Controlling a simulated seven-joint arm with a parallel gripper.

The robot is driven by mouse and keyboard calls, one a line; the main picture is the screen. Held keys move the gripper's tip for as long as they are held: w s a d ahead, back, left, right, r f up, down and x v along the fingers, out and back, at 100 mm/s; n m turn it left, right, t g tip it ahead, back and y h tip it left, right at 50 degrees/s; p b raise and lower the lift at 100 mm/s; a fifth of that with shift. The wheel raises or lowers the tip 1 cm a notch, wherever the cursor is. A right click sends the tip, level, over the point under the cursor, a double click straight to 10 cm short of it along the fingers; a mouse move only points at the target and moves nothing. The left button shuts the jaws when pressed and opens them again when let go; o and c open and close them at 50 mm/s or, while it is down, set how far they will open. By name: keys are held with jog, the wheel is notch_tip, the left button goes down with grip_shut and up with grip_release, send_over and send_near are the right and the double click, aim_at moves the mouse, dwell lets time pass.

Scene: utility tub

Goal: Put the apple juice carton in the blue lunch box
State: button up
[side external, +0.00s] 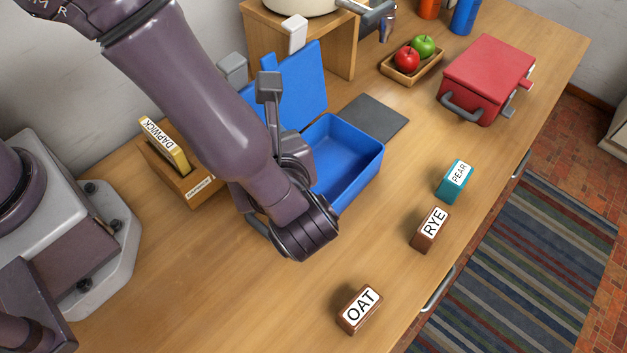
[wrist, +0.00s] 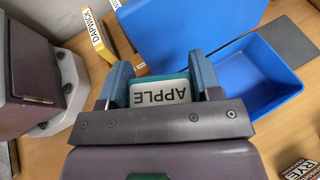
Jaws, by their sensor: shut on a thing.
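My gripper (wrist: 161,80) is shut on the apple juice carton (wrist: 160,92), a teal box with a white APPLE label, seen between the fingers in the wrist view. In that view the carton is left of the blue lunch box's open tray (wrist: 262,88), with the raised lid (wrist: 180,30) beyond it. Its height above the table is unclear. In the side view the blue lunch box (side external: 348,175) stands open and its tray looks empty where visible. There my arm covers its left part, and the carton and fingertips are hidden.
A teal PEAR carton (side external: 454,182), brown RYE box (side external: 430,230) and brown OAT box (side external: 359,310) stand toward the table's front edge. A shut red lunch box (side external: 490,75) and a fruit tray (side external: 410,72) are farther back. A yellow DAPWICK box (side external: 165,146) sits in a wooden holder.

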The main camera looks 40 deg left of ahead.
jog(key=w+d+r+m+t+h, duration=0.2)
jog(key=w+r+m+t, duration=0.2)
jog(key=w, duration=0.2)
notch_tip(320, 180, down, 10)
jog(key=shift+a+h, duration=0.15)
jog(key=shift+h, duration=0.25)
jog(key=shift+w+f, duration=0.1)
jog(key=shift+f, duration=0.4)
jog(key=shift+f, duration=0.15)
jog(key=o, duration=1)
jog(key=shift+c, duration=0.2)
